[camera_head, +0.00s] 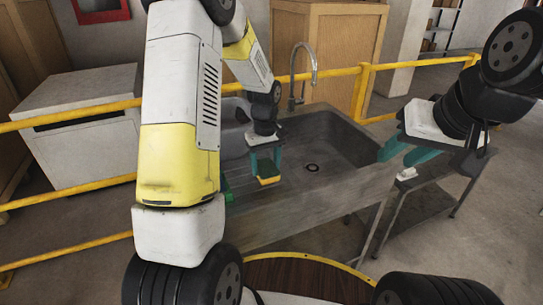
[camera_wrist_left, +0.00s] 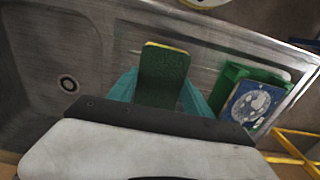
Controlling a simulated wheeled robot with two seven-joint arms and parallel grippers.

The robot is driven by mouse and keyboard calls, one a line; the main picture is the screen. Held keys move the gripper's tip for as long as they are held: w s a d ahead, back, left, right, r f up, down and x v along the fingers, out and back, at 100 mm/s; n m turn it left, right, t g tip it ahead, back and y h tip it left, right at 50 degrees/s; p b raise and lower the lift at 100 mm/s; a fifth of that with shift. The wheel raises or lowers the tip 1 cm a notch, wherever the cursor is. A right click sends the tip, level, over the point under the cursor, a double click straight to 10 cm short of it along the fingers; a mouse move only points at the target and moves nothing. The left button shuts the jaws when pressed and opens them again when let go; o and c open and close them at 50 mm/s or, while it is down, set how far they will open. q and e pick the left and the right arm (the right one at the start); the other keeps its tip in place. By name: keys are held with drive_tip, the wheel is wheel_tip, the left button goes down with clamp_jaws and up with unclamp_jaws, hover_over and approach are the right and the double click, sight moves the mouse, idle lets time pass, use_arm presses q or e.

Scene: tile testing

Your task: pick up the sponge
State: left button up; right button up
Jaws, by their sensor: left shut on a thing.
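The sponge (camera_head: 269,181) is a small block with a yellow side and a dark green side. My left gripper (camera_head: 264,164) is shut on it and holds it over the sink area. In the left wrist view the sponge (camera_wrist_left: 163,77) sits between the two teal fingers of my left gripper (camera_wrist_left: 162,95), its green face toward the camera and a thin yellow edge at its far end. My right gripper (camera_head: 406,155) is at the right of the head view, beyond the sink's right end; its teal fingers look apart, with nothing seen between them.
The grey metal sink (camera_head: 338,138) has a drain and a tall curved faucet (camera_head: 303,70). A green holder (camera_wrist_left: 228,80) and a blue tile with a white pattern (camera_wrist_left: 253,102) are on the counter beside the basin. Yellow rails (camera_head: 340,72) run behind the sink.

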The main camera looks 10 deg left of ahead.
use_arm(q)
drive_tip(key=s+d+r, duration=0.1)
drive_tip(key=s+d, duration=0.7)
drive_tip(key=s, duration=0.3)
drive_tip(key=shift+d+r, duration=0.15)
drive_tip(key=shift+d, duration=0.1)
